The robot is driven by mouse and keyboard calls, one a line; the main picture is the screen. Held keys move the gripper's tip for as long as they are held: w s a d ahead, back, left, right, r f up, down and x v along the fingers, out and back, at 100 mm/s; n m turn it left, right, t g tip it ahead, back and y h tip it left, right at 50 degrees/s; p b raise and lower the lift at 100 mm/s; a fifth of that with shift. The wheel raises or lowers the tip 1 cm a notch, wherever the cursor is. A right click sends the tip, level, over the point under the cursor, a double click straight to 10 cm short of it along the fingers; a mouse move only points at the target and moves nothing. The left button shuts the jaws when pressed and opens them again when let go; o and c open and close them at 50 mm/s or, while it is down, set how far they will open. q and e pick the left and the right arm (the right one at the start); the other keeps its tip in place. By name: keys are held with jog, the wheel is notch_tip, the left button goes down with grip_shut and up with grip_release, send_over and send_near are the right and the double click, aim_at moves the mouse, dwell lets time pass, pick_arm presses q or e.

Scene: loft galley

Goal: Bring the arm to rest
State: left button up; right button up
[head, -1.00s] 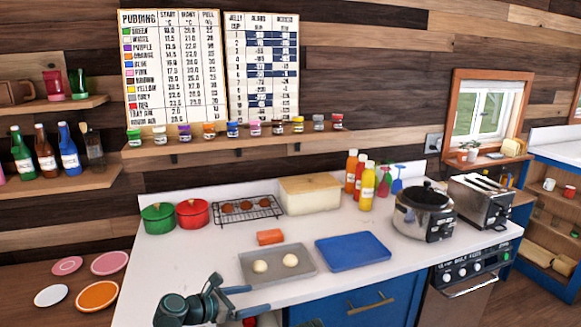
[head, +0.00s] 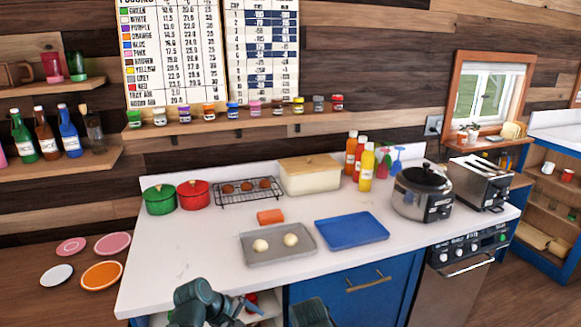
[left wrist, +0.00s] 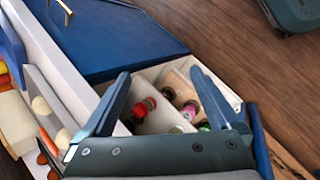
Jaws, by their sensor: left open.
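My left gripper (left wrist: 160,73) is open and empty in the left wrist view, its two blue-grey fingers spread wide. Beyond the fingers is an open drawer or compartment (left wrist: 150,70) holding small jars with red, pink and green parts. I cannot tell how far below the fingers it lies. In the head view my left arm (head: 207,300) is low at the bottom edge, in front of the counter, with one blue finger showing. Another dark part of my body (head: 310,313) shows at the bottom edge. My right gripper cannot be made out.
Blue cabinets (head: 355,300) stand below. The counter's front left is clear.

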pick_arm(q)
jog(key=s+a+f+m+g+y, duration=0.3)
jog(key=s+a+m+y, duration=0.25)
jog(key=m, duration=0.55)
jog(key=s+d+r+m+y+p, duration=0.1)
jog(key=s+d+m, duration=0.3)
jog(key=d, duration=0.6)
jog(key=shift+s+d+r+g+p, duration=0.3)
jog(key=shift+s+p, duration=0.2)
jog(key=shift+s, duration=0.6)
